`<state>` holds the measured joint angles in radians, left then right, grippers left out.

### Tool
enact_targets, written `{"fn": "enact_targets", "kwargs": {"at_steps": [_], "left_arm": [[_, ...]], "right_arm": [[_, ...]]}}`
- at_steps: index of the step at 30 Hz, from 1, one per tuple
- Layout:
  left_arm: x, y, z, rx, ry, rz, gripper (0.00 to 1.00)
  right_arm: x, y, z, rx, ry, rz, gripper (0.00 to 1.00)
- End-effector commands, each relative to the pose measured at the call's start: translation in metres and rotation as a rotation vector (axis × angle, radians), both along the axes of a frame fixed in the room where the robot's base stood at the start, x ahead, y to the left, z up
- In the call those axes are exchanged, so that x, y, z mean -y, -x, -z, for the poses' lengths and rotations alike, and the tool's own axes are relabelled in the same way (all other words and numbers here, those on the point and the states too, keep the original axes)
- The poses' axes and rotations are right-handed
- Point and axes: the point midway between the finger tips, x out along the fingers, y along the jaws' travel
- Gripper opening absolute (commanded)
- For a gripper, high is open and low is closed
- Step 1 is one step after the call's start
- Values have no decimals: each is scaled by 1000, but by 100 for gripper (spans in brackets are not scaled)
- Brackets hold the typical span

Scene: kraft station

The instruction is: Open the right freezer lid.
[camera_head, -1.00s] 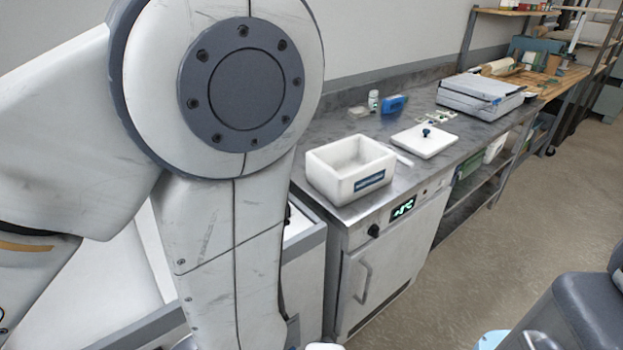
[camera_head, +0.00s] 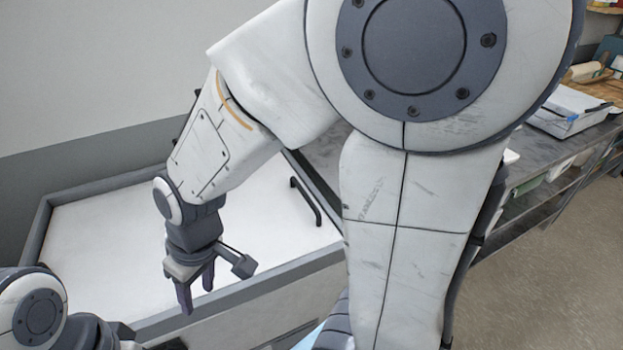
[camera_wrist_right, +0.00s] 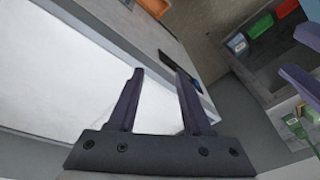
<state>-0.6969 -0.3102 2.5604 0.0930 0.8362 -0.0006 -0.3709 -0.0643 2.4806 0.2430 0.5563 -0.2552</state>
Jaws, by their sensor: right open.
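The freezer's white lid (camera_head: 110,235) lies flat and closed inside a grey frame at the left of the head view. A black bar handle (camera_head: 306,201) stands on the right part of the freezer top. My right arm hides much of the freezer's right side. My right gripper (camera_head: 198,297) is open and empty, pointing down over the front edge of the lid, left of the handle and apart from it. In the right wrist view, the gripper (camera_wrist_right: 160,72) shows spread fingers with the white lid (camera_wrist_right: 60,70) beyond. My left gripper does not show clearly; only part of that arm is at lower left.
The freezer's grey front rim (camera_head: 240,290) runs below my right gripper. A steel bench (camera_head: 325,160) adjoins on the right, with a white device (camera_head: 565,110) farther along. Coloured bins, one red (camera_wrist_right: 287,8), show in the right wrist view. Bare floor (camera_head: 560,260) lies at right.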

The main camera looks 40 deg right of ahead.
Motion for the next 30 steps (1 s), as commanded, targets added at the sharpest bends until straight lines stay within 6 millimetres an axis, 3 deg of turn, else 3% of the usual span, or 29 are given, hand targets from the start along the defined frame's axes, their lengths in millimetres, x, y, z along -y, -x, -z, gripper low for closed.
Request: {"fn": "enact_targets", "kwargs": {"at_steps": [1,3,5,6,9,12,15,19,30], "left_arm": [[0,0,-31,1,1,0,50],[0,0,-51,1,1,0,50],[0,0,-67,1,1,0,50],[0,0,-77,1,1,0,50],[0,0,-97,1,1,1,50],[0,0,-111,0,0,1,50],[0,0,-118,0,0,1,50],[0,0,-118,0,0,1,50],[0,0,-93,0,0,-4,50]], "right_arm": [[22,-32,-17,23,-5,90,50],[60,-73,-19,81,-1,198,50],[101,-101,-19,127,20,289,50],[130,-115,-17,155,44,347,50],[204,-133,-11,205,118,476,50],[266,-132,-4,228,195,570,50],[307,-125,2,236,255,630,50],[330,-119,10,237,291,661,50],[347,-137,67,236,295,662,50]]}}
